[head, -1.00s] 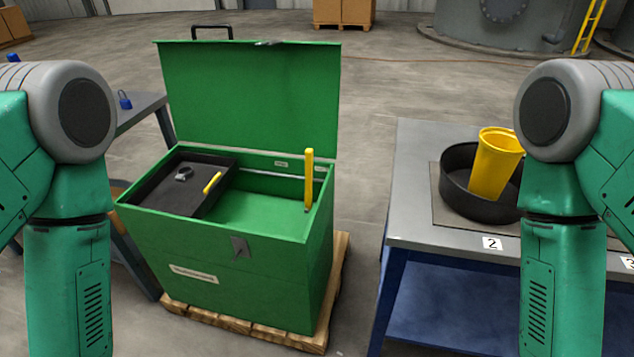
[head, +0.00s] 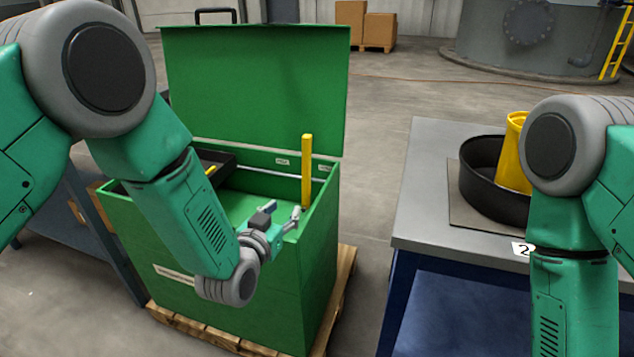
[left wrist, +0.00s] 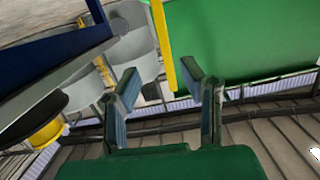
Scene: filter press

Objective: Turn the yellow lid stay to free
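The yellow lid stay (head: 307,170) stands upright at the right side of the green chest (head: 230,285). The chest's lid (head: 255,85) is raised. My left gripper (head: 282,212) is open and empty, over the chest's front right part, just left of and nearer than the stay's lower end. In the left wrist view the stay (left wrist: 163,45) shows beyond the spread fingers (left wrist: 160,85), near the gap between them, with no visible contact. The lid (left wrist: 245,45) is behind it. The stay's foot is out of that view. My right gripper is out of view.
A grey table (head: 425,180) at the right holds a black pan (head: 482,190) with a yellow container (head: 514,150). A black tray (head: 225,161) sits in the chest's left part, partly hidden by my left arm. The chest stands on a wooden pallet (head: 345,280). Floor is clear between chest and table.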

